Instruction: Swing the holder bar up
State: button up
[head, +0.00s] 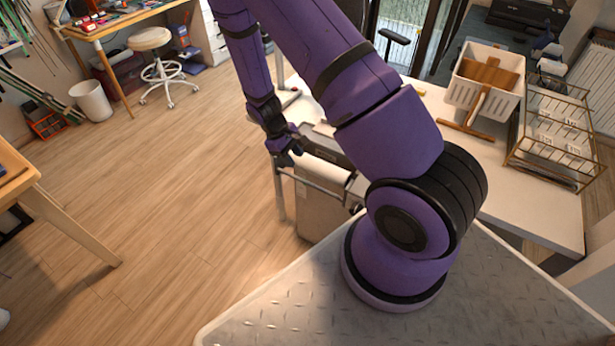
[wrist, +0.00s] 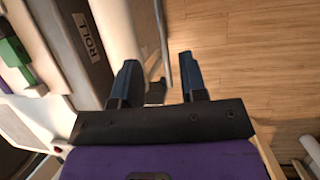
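My gripper (head: 287,158) hangs beside the front edge of the white table, pointing down. In the wrist view my gripper (wrist: 158,75) has its two blue fingers well apart, with nothing clearly held. A thin grey metal bar (wrist: 163,40), which looks like the holder bar, lies just ahead of the gap between the fingers. In the head view a thin bar (head: 323,188) runs low along the front of a grey unit (head: 331,150) at the table edge. A dark piece (wrist: 155,93) shows between the fingers; I cannot tell what it is. Contact with the bar is not visible.
A label reading ROLL (wrist: 88,38) is on a grey surface left of my fingers. A white crate (head: 487,75) and a wire rack (head: 553,137) stand on the white table (head: 455,125). A stool (head: 150,40) and a bin (head: 92,101) stand farther off.

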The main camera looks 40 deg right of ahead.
aim_at(307, 182)
jog(key=x, duration=1)
jog(key=shift+d+f, duration=0.1)
jog(key=shift+f, duration=0.2)
grip_shut()
